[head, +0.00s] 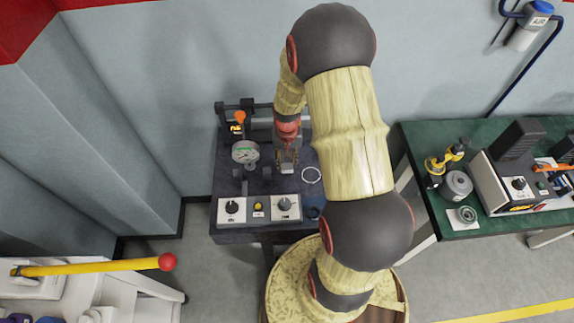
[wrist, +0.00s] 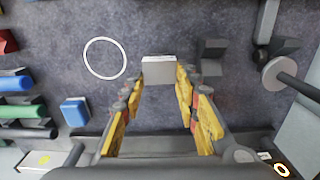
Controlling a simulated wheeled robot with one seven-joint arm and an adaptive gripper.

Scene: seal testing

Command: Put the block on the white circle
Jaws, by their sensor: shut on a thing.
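A grey block (wrist: 158,72) sits between the fingertips of my gripper (wrist: 160,82) in the wrist view. The yellow-padded fingers are shut on its two sides. The white circle (wrist: 105,58) is a thin ring on the dark tabletop, left of the block and apart from it. In the head view, my gripper (head: 287,165) is over the middle of the dark table, and the white circle (head: 311,174) is just to its right. The block is small there, at the gripper's tip. I cannot tell how high it is above the table.
A pressure gauge (head: 245,152) stands left of my gripper. A control panel with knobs (head: 260,208) lines the table's front edge. In the wrist view, a blue block (wrist: 76,112) and coloured cylinders (wrist: 15,84) lie left; a grey post (wrist: 276,73) stands right. The tabletop around the circle is clear.

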